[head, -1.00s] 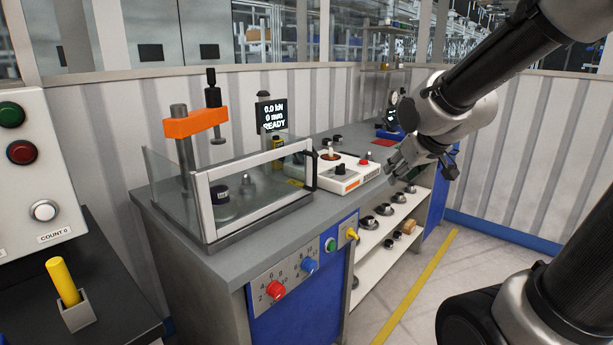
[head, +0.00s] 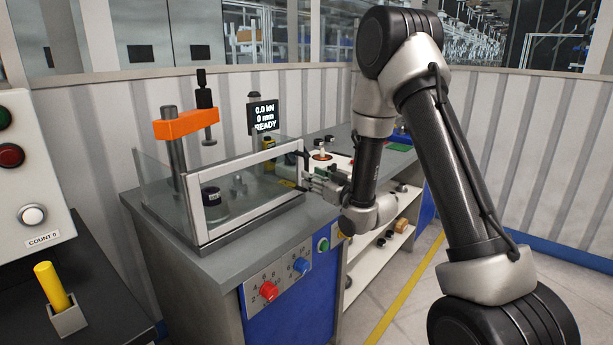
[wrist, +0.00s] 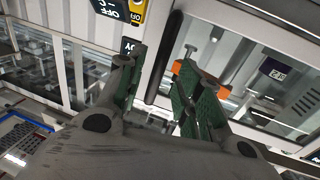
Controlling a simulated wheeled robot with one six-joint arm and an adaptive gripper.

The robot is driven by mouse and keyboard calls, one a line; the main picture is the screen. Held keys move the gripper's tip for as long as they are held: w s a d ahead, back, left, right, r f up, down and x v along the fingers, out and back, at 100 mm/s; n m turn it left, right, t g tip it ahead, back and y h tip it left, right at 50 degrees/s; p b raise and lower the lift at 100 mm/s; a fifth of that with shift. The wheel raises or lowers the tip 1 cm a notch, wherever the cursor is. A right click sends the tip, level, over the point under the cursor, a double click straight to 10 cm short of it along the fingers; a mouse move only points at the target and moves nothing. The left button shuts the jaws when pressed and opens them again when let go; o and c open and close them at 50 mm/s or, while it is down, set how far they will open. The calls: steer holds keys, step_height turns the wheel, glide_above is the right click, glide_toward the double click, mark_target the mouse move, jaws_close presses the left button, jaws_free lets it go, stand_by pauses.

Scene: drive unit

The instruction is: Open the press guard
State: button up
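The press guard (head: 251,157) is a clear box with a pale metal-framed front, and it looks closed around the press. Its black upright handle (head: 304,158) is at the right end of the frame. The handle also shows in the wrist view (wrist: 163,62) as a dark bar. My gripper (head: 311,181) is just right of the handle in the head view. In the wrist view my gripper (wrist: 158,72) is open, its green-padded fingers on either side of the bar. Whether either finger touches it I cannot tell. The orange press arm (head: 186,125) stands above the guard.
A display (head: 264,117) behind the guard reads 0.0 kN, 0 mm, READY. Red (head: 269,291) and blue (head: 301,265) knobs are on the bench front below. A white control box (head: 330,163) is partly behind my arm. Open floor lies to the right.

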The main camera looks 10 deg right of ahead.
steer(key=x, duration=0.4)
steer(key=shift+w, duration=0.1)
jaws_close()
